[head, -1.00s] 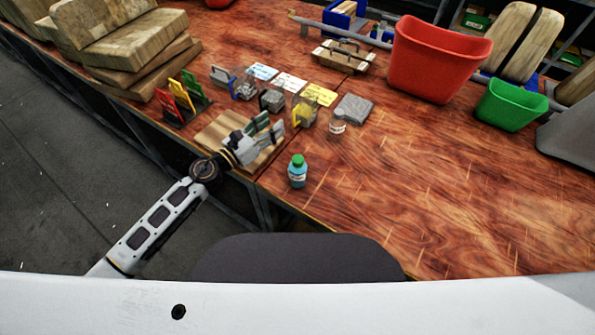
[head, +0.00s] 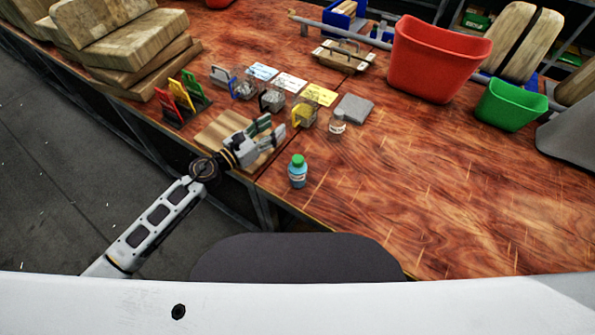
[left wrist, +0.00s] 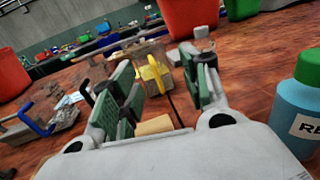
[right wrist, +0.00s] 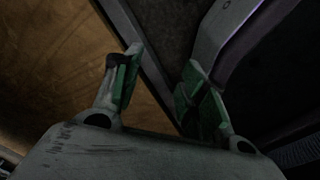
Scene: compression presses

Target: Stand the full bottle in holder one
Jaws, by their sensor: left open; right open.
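The full bottle (head: 297,172), blue with a green cap and a white label, stands upright near the table's front edge. It also shows at the right edge of the left wrist view (left wrist: 300,112). My left gripper (head: 268,132) is open and empty, left of the bottle and apart from it, over a wooden board. I cannot tell which is holder one. My right gripper (right wrist: 162,80) is open and empty in the right wrist view.
A clear bottle (head: 337,125) stands right of the yellow-handled holder, near a grey slab (head: 356,107). Red, yellow and green plates (head: 181,96) stand in a rack at left. A red bin (head: 435,60) and green bin (head: 510,105) stand at back right. The right tabletop is clear.

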